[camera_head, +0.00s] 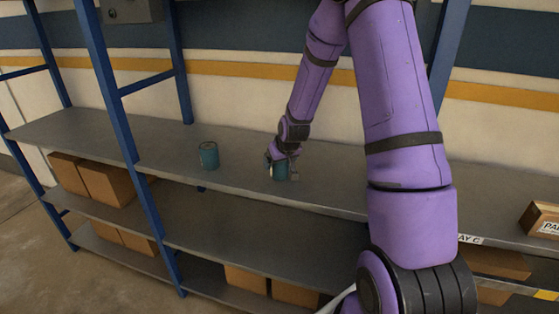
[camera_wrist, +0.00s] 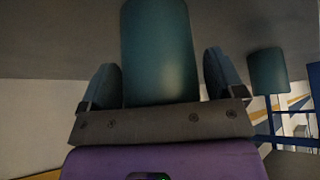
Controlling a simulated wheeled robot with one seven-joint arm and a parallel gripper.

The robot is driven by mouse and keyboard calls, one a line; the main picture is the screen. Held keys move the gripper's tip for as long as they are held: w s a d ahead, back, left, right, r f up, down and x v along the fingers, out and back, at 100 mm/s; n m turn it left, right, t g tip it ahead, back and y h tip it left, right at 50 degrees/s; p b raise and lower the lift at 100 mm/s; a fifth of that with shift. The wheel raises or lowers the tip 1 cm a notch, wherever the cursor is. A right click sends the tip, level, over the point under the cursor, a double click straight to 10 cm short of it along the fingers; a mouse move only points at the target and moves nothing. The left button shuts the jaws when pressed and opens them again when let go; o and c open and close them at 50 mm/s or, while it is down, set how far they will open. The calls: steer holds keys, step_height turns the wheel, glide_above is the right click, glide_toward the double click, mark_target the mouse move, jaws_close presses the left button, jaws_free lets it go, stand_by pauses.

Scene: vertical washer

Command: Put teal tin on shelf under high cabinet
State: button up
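Two teal tins stand on the grey shelf (camera_head: 90,137). One tin (camera_head: 209,155) stands alone left of my gripper; it also shows at the right of the wrist view (camera_wrist: 268,71). The other tin (camera_head: 281,172) is at my gripper (camera_head: 280,162), partly hidden by it. In the wrist view this tin (camera_wrist: 160,50) is between my two fingers, with a narrow gap visible at the right finger. My gripper looks open around it. A grey cabinet (camera_head: 125,10) hangs at the upper left, above the left part of the shelf, cut off by the frame.
Blue rack posts (camera_head: 108,85) rise between the cabinet side and the tins. Brown boxes (camera_head: 105,183) sit on the lower shelf, and another box (camera_head: 540,219) lies at the far right. The shelf surface left of the lone tin is clear.

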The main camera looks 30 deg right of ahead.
steer(key=shift+o, duration=0.2)
steer(key=shift+r, duration=0.1)
steer(key=shift+s+r, duration=0.1)
steer(key=shift+r, duration=0.1)
steer(key=s+a+r+n, duration=0.1)
steer(key=s+a+r, duration=0.4)
steer(key=s+r, duration=0.55)
steer(key=s+a+r, duration=0.6)
steer(key=s+r, duration=0.1)
steer(key=r, duration=0.6)
steer(key=s+a+r, duration=0.2)
steer(key=s+r, duration=0.1)
steer(key=s, duration=0.5)
steer(key=s+a+r, duration=0.2)
steer(key=s+r, duration=0.1)
steer(key=s, duration=0.5)
steer(key=shift+s+a+n+g+y, duration=0.25)
steer(key=shift+s+n+g+y, duration=0.05)
steer(key=shift+s+g+y, duration=0.1)
